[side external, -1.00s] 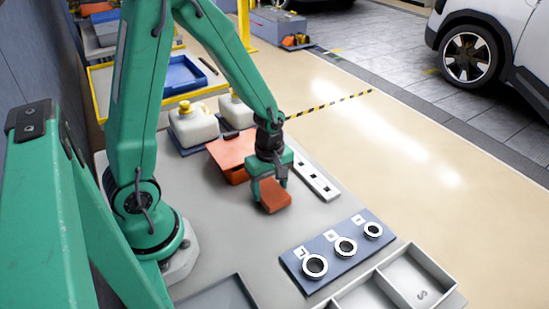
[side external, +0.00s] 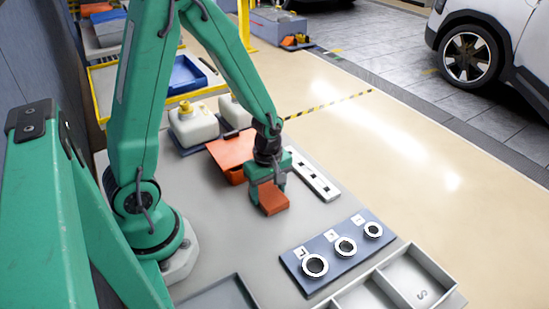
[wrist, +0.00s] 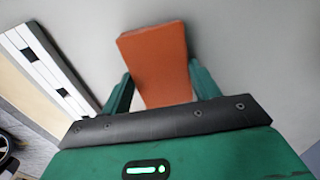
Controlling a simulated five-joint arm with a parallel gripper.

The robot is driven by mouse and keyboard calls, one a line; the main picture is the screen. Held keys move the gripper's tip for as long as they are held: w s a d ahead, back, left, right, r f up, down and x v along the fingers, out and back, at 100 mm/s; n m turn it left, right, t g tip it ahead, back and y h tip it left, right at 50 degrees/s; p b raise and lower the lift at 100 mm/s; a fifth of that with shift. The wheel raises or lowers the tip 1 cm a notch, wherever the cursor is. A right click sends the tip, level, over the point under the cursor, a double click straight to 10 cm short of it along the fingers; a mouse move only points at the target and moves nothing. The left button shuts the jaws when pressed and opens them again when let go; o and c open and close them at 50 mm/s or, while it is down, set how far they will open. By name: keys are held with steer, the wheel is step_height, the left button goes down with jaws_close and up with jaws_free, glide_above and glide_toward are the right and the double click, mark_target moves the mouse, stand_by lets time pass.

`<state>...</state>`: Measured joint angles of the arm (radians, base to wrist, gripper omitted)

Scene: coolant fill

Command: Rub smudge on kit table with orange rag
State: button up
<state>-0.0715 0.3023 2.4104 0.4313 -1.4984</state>
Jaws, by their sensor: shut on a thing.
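My gripper (side external: 268,190) is shut on the orange rag (side external: 274,198), a folded block-like pad low over the grey kit table (side external: 225,225). In the wrist view the rag (wrist: 156,62) sits between the two green fingers, against the grey table surface (wrist: 240,45). Whether the rag touches the table is hard to tell. No smudge shows on the visible table; any mark under the rag or gripper is hidden.
A white strip with black squares (side external: 316,178) lies to the right. A blue plate with three rings (side external: 338,250) and a divided tray (side external: 408,278) are nearer the camera.

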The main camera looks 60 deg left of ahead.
steer(key=shift+w, duration=0.3)
steer(key=shift+s+r, duration=0.1)
steer(key=shift+r, duration=4)
